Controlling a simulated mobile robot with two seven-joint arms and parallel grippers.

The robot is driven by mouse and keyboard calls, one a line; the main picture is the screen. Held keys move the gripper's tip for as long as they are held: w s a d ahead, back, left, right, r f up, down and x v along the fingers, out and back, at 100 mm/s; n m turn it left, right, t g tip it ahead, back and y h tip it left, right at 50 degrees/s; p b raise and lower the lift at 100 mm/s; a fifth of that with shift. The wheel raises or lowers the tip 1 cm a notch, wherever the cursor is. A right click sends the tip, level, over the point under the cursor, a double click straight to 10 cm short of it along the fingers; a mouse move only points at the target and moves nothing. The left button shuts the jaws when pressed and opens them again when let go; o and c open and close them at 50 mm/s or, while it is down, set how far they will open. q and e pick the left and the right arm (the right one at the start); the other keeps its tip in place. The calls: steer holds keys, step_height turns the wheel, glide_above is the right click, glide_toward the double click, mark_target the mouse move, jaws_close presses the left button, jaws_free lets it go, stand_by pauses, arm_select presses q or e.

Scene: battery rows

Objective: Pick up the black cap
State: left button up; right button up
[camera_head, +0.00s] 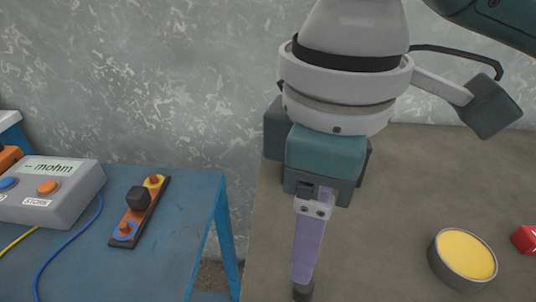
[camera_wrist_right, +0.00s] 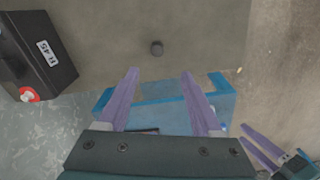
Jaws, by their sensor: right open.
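A black battery (camera_wrist_right: 38,55) with a red-ringed terminal is at the wrist view's upper left. In the head view, a tin of yellow stuff (camera_head: 464,256) and a red block (camera_head: 526,239) are at right. A blue table (camera_head: 180,240) holds a grey meter (camera_head: 50,190) and an orange bar (camera_head: 130,222).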

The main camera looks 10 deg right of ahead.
steer(key=b, duration=0.1)
glide_above(301, 288)
step_height(301, 288, down, 5)
steer(key=shift+r, duration=0.1)
steer(key=f, duration=0.2)
steer(key=f+b, duration=0.1)
steer(key=f, duration=0.2)
steer(key=shift+w+d+f, duration=0.25)
steer(key=shift+d+f, duration=0.05)
steer(key=shift+c, duration=0.3)
jaws_close()
